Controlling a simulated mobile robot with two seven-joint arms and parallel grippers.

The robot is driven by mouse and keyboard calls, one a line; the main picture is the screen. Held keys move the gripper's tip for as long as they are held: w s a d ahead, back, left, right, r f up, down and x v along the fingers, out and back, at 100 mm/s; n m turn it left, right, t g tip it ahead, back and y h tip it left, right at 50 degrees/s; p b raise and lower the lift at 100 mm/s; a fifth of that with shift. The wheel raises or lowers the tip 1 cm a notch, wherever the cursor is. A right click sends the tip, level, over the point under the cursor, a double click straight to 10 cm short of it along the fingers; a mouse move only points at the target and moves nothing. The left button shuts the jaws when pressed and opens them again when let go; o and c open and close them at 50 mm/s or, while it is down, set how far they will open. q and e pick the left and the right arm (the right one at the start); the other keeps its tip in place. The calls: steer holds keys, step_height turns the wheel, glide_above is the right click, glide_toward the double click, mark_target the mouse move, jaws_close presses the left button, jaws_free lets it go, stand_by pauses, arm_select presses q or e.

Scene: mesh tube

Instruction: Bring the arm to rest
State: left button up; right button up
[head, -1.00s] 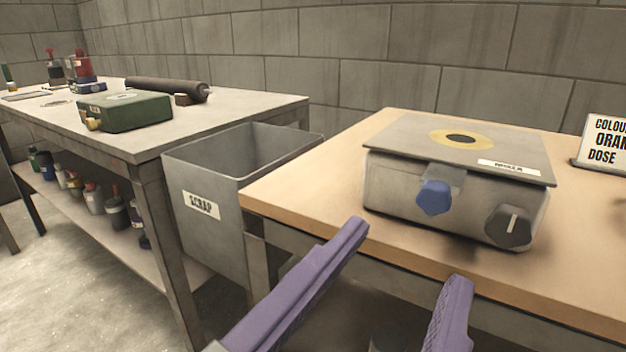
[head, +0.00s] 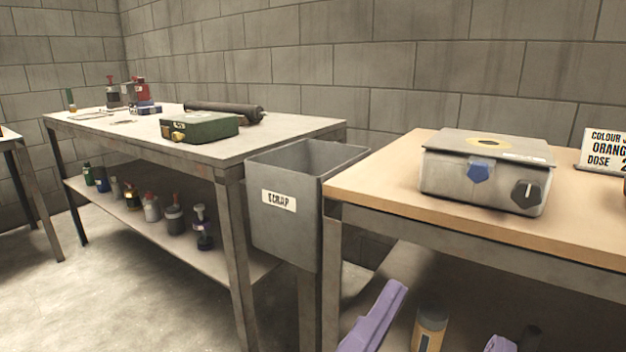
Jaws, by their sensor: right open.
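My right gripper (head: 440,332) shows at the bottom right of the head view as two purple fingers, spread wide apart with nothing between them in its grip. It is low, in front of the wooden-topped table (head: 385,185) and below the level of its top. The rest of the gripper is cut off by the lower picture edge. My left gripper is not in view.
A scrap bin (head: 285,225) hangs between the tables. A grey bench (head: 290,130) bears a green case (head: 200,127).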

steer(key=d+f+n+t, duration=0.1)
steer(key=d+n+t, duration=0.15)
steer(key=d, duration=0.45)
steer(key=w+d+f+n+t+y, duration=0.1)
steer(key=d+f+n, duration=0.1)
steer(key=d+n, duration=0.3)
steer(key=d+f+n+t, duration=0.1)
steer(key=d+n+t, duration=0.15)
steer(key=d, duration=0.55)
steer(key=s+d+f+g, duration=0.6)
steer(key=d+f+g, duration=0.3)
steer(key=g, duration=0.7)
steer(key=s+a+g+y+p, duration=0.1)
steer(key=s+a+y, duration=0.1)
steer(key=a+y, duration=0.45)
steer(key=s+a+g+y, duration=0.1)
steer(key=s+a+y, duration=0.15)
steer(key=a, duration=0.65)
arm_select(q)
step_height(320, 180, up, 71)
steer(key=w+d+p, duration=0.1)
steer(key=p, duration=6.9)
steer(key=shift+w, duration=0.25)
arm_select(e)
step_height(320, 180, up, 69)
steer(key=n, duration=0.1)
steer(key=shift+w+r, duration=0.15)
steer(key=shift+w, duration=0.3)
